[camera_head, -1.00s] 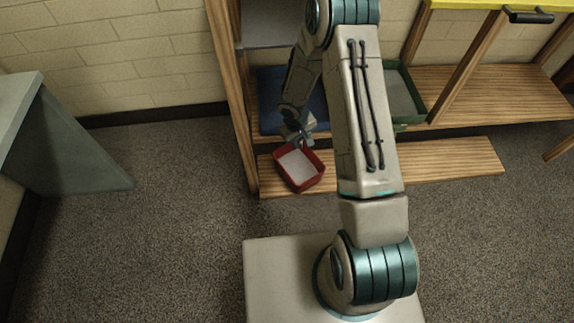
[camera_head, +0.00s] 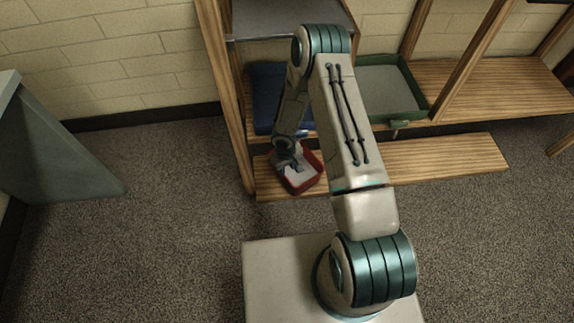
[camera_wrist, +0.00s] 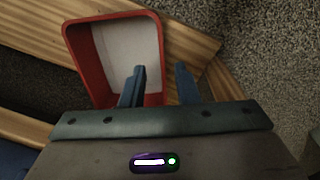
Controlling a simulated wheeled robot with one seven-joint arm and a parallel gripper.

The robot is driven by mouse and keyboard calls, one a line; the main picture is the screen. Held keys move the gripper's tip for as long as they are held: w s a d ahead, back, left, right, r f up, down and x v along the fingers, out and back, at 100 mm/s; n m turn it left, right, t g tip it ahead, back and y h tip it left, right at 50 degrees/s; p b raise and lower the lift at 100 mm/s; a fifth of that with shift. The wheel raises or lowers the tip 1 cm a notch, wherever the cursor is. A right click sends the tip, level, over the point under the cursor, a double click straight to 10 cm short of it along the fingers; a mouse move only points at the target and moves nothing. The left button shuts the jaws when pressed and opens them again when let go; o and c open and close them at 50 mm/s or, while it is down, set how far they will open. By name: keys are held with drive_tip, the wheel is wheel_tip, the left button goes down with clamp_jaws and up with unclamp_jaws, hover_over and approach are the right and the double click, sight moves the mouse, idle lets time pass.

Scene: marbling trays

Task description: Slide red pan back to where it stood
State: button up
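The red pan (camera_head: 309,184), with a pale floor, sits on the low wooden board at the front of the rack, near its left end and turned at an angle. In the wrist view the pan (camera_wrist: 111,20) fills the upper left. My gripper (camera_head: 292,165) is down at the pan. In the wrist view my gripper (camera_wrist: 160,75) has its fingers apart, one over the pan's inside and the other outside it. The pan's right wall shows between them, with gaps, so it is not clamped. The arm hides part of the pan in the head view.
The low board (camera_head: 445,170) is bare to the right. Behind it on the shelf are a blue tray (camera_head: 267,95) and a green tray (camera_head: 420,92). A wooden post (camera_head: 233,120) stands close to the pan's left. Open floor lies in front and left.

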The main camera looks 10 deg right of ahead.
sight(289, 184)
drive_tip(key=f+b, duration=0.1)
drive_tip(key=f, duration=0.3)
drive_tip(key=f+b, duration=0.1)
drive_tip(key=f, duration=0.3)
drive_tip(key=f+b, duration=0.1)
drive_tip(key=f, duration=0.3)
drive_tip(key=shift+w+d+f+b, duration=0.1)
drive_tip(key=shift+d+b, duration=0.2)
drive_tip(key=shift+b, duration=0.1)
clamp_jaws()
idle(0.8)
